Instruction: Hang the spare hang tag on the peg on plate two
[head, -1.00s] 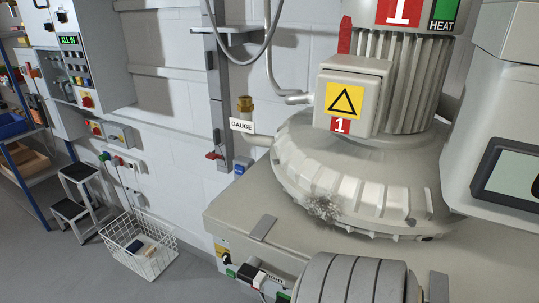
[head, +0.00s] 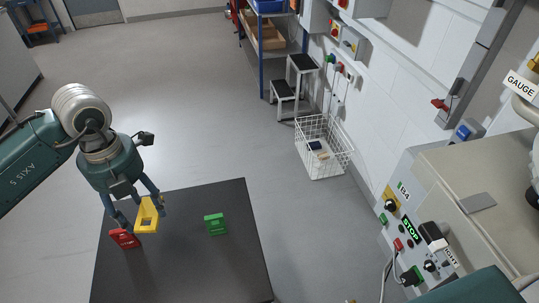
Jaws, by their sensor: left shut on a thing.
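My left gripper (head: 143,210) comes in from the left, pointing down over a dark flat surface, shut on a yellow tag-like piece (head: 147,216) with an opening in it. A red tag-like piece (head: 124,238) is just below the left fingertip; I cannot tell whether they touch. A green tag-like piece (head: 215,224) stands apart to the right on the dark surface (head: 190,265). I cannot tell which of these is the spare hang tag. Plate two and its peg cannot be made out in this view. My right gripper is not in view.
A white wire basket (head: 324,150) and a step stool (head: 292,90) stand on the floor by the wall. Grey floor between is clear.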

